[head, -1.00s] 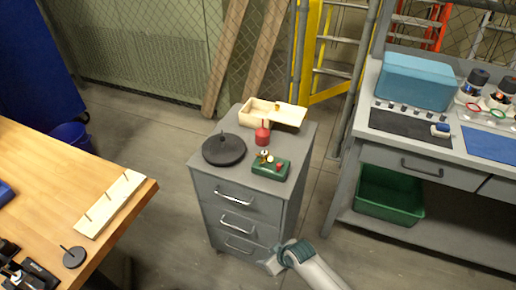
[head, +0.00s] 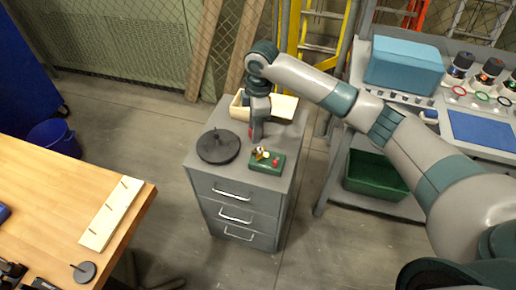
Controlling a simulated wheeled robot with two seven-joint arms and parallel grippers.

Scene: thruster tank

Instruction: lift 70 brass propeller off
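A small green block (head: 267,164) sits on top of the grey drawer cabinet. A small brass-coloured part (head: 259,153), which looks like the propeller, is on its upper left side, with a red knob (head: 276,162) to the right. My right gripper (head: 256,138) points down just behind the block, over the spot of a red can-like object (head: 250,132), which it mostly hides. Its fingers are too small and covered to tell whether they are open or hold anything. My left gripper is out of view.
A black round base with an upright pin (head: 218,148) stands left of the block. An open wooden box (head: 284,108) lies behind. A wooden table with a pegged board (head: 118,214) is at left; a workbench with a blue case (head: 404,66) is at right.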

